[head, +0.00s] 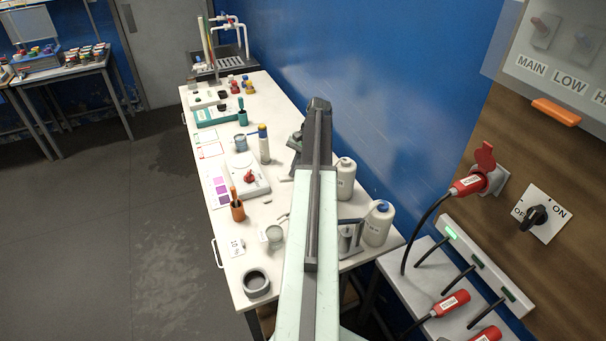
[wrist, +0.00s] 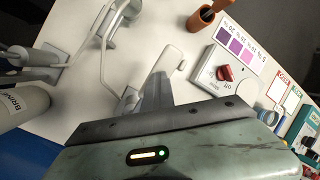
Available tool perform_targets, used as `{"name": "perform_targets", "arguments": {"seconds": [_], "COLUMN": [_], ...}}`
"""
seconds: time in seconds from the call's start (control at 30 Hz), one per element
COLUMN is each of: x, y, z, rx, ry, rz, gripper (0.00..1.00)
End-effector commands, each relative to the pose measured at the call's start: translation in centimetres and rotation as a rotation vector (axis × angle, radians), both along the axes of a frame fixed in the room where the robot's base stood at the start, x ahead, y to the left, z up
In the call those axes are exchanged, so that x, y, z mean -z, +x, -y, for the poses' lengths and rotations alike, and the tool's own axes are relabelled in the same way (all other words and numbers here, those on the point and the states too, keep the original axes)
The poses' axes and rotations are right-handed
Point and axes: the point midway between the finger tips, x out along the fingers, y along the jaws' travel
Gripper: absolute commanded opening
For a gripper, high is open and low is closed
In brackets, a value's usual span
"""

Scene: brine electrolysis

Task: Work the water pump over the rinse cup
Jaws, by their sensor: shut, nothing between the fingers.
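My gripper (wrist: 159,92) is shut and empty above the bench, its narrow grey tip close to a pale upright fitting (wrist: 167,70) with a rounded end. I cannot tell whether they touch, or whether this fitting is the water pump. My arm hides that spot in the head view. A small pale cup (head: 274,236) stands on the near part of the bench, left of my arm; it may be the rinse cup. A white bottle with a blue cap (head: 378,222) stands right of my arm. A bottle lettered "BRIN" (wrist: 18,106) is at the left of the wrist view.
A box with a red knob (head: 249,176) and an orange pot with a handle (head: 237,210) stand left of my arm. Another white bottle (head: 345,180) is close to its right, before the blue wall (head: 330,75).

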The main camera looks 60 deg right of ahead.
Motion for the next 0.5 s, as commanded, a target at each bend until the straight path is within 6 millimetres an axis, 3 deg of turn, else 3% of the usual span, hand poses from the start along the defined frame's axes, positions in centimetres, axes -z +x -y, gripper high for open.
{"name": "perform_targets", "arguments": {"seconds": [0.03, 0.3, 0.5], "x": [1.4, 4.6, 2.7], "y": [0.0, 0.3, 0.2], "z": [0.0, -0.4, -0.3], "rx": [0.0, 0.001, 0.001], "ry": [-0.002, -0.002, -0.002], "rz": [-0.001, -0.001, -0.001], "gripper": [0.0, 0.0, 0.0]}}
